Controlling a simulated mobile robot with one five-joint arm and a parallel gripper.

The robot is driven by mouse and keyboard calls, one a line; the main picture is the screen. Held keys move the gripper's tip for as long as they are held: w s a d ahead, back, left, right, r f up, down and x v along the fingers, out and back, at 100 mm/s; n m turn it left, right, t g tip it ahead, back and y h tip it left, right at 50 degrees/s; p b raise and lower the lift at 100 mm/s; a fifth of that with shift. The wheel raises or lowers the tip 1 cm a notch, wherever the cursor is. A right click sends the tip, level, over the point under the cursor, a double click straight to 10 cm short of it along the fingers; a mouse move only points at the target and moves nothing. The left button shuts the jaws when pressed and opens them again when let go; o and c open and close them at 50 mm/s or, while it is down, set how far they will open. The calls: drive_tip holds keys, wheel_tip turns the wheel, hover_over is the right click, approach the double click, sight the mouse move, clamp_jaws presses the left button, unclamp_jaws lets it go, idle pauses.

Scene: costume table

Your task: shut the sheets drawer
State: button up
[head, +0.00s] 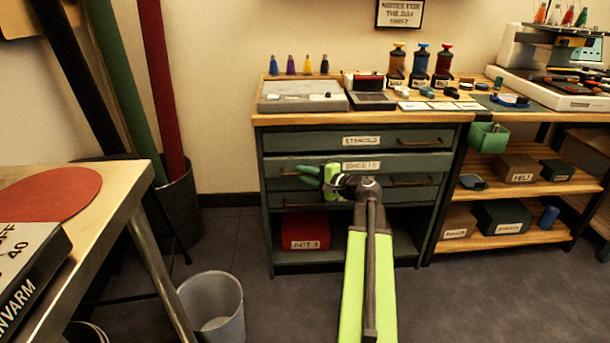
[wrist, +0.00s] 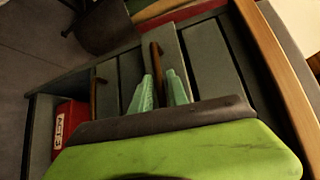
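The sheets drawer (head: 405,161) is the middle drawer of a dark green cabinet, with a "SHEETS" label and brown bar handles. Its front stands a little forward of the cabinet, so it looks slightly open. It also shows in the wrist view (wrist: 174,58), with one handle (wrist: 156,62) upright in the picture. My gripper (head: 304,175) is in front of the drawer's left part, near the left handle. In the wrist view its two teal fingers (wrist: 159,76) are apart, with the handle's end seen between them. I cannot tell whether they touch it. My wrist hides part of the drawer front.
The stencils drawer (head: 378,140) above looks shut. Another drawer lies below, partly hidden by my arm. A red box (head: 304,231) sits on the cabinet's bottom shelf. A metal table (head: 120,190) and a bin (head: 213,300) stand at left. Open shelves are at right.

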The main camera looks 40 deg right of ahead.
clamp_jaws()
drive_tip(key=shift+d, duration=0.15)
idle(1.1)
